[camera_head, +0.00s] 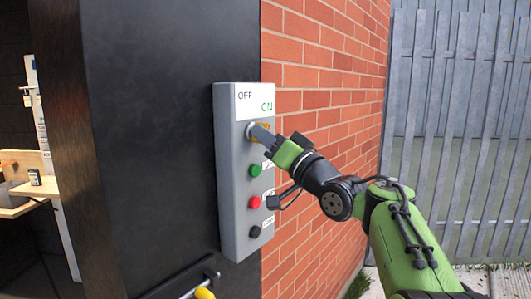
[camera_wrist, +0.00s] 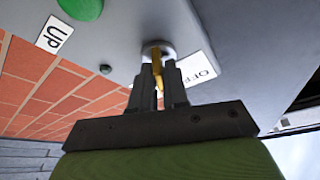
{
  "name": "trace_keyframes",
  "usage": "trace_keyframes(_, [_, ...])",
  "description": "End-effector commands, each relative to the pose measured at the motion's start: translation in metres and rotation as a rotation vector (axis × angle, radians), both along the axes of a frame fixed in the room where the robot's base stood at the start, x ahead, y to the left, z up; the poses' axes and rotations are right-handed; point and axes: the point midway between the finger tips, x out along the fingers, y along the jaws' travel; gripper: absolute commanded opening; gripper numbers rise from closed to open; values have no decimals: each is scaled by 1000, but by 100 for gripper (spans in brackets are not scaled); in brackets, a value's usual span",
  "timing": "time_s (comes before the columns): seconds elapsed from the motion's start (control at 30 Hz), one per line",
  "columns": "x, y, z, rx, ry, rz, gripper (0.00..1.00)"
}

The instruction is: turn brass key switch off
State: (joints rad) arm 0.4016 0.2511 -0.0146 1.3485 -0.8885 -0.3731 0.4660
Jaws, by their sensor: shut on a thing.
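The brass key switch (camera_head: 264,127) sits at the top of a grey control box (camera_head: 231,170), just under a white label reading OFF on the left and ON on the right. My gripper (camera_head: 262,135) reaches it from the lower right and covers most of the key in the head view. In the wrist view the brass key (camera_wrist: 157,70) stands out of a round metal collar (camera_wrist: 157,48), between the two dark fingers of my gripper (camera_wrist: 166,80), which are shut on it. The exact angle of the key is hard to tell.
Below the key are a green button (camera_head: 255,170), a red button (camera_head: 254,202) and a black button (camera_head: 254,232). The box is on a dark panel beside a brick wall (camera_head: 320,90). A metal fence (camera_head: 455,130) stands at right. A handle (camera_head: 190,285) is below.

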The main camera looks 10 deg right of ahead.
Motion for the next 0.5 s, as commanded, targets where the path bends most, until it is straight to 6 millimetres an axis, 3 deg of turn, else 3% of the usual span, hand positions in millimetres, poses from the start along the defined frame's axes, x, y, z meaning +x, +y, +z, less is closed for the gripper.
trace_keyframes(0.5, [3,-3,-3,-301,-222,0,0])
